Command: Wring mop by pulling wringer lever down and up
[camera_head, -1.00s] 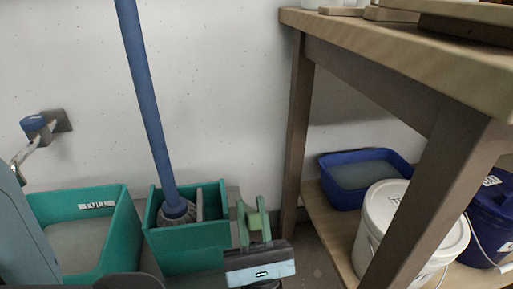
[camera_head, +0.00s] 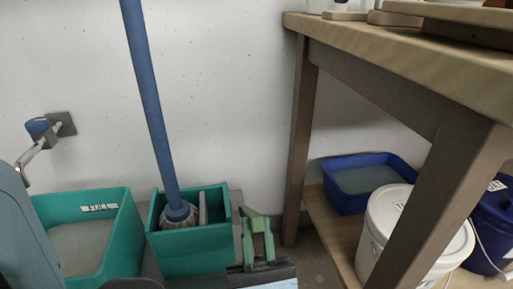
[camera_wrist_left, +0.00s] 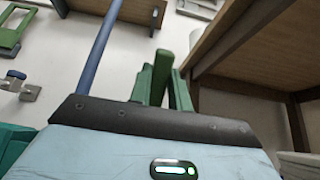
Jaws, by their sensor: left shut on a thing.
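The mop's blue handle (camera_head: 153,105) leans slightly left, with its grey head (camera_head: 179,217) down in the teal wringer bucket (camera_head: 190,252). The handle also shows in the left wrist view (camera_wrist_left: 98,52). The green wringer lever (camera_head: 254,214) is at the bucket's right side, mostly hidden by my gripper. My left gripper (camera_head: 257,237) is shut on the lever, right of the bucket and low in the head view. In the left wrist view, green pieces (camera_wrist_left: 161,76) rise beyond the gripper's dark edge; lever and fingers are hard to tell apart. My right gripper is not in view.
A teal basin (camera_head: 122,240) labelled FULL stands left, below a wall tap (camera_head: 40,128). At right is a wooden table (camera_head: 300,140) whose leg is close to my gripper. Its lower shelf holds a blue tub (camera_head: 338,198), a white lidded bucket (camera_head: 385,235) and a dark blue bucket (camera_head: 490,225).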

